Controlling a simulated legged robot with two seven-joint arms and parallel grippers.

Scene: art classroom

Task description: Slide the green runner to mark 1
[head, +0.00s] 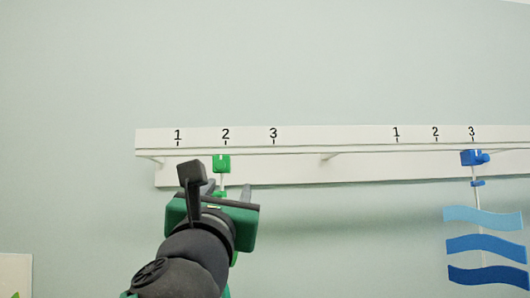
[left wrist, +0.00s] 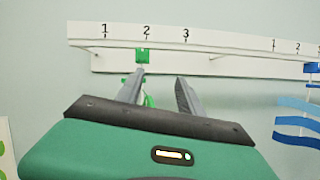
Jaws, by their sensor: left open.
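The green runner (head: 221,163) hangs on a white rail (head: 320,135) on the wall, under mark 2 (head: 226,134). Mark 1 (head: 178,135) is to its left on the same rail. In the left wrist view the runner (left wrist: 142,55) also sits under mark 2, with a green part below it partly hidden by a finger. My left gripper (head: 220,188) is open, raised toward the rail just below the runner. In the left wrist view its two fingers (left wrist: 160,85) stand apart, the left one overlapping the runner's lower part. My right gripper is not in view.
A blue runner (head: 473,157) sits under the right-hand mark 3, with blue wavy strips (head: 486,246) hanging below it. A bracket (head: 328,156) supports the rail between the two scales. The rail left of the green runner is clear.

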